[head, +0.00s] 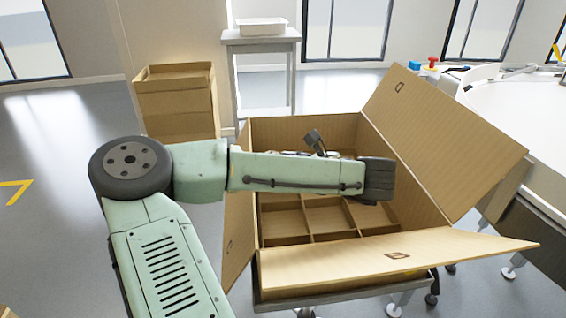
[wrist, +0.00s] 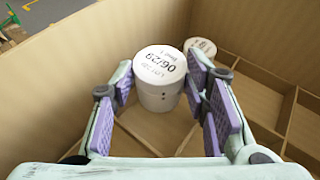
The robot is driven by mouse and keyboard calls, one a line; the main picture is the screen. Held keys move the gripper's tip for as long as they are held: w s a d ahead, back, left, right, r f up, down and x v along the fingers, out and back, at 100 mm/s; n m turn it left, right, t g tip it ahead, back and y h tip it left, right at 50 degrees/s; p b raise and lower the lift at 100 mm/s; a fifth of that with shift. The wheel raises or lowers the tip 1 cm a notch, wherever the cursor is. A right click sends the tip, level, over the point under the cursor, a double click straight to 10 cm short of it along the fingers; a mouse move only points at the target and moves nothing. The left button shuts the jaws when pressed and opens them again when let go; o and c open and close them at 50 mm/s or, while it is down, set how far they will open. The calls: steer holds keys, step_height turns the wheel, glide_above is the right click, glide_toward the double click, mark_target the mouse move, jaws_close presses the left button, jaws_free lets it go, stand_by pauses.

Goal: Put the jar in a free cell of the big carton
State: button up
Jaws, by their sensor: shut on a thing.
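The jar (wrist: 158,92) is white with a printed lid reading "06/29". In the wrist view my gripper (wrist: 160,78) has its purple-padded fingers on both sides of it, shut on it. The jar looks upright, inside the walls of the big carton (head: 330,275), near a corner. I cannot tell whether its base touches the cell floor. A second white-lidded jar (wrist: 201,46) stands just behind it to the right. Several cells at the front of the carton look empty.
The carton's flaps (head: 445,125) are spread open, and its dividers (head: 308,222) form a grid. A stack of brown boxes (head: 177,100) stands at the back left, beside a grey stand (head: 262,42) with a white tray (head: 262,27). A round white table (head: 530,110) is at the right.

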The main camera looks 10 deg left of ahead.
steer(key=shift+f+b, duration=1.25)
steer(key=shift+f, duration=1.15)
steer(key=o, duration=1.3)
steer(key=shift+v, duration=3.8)
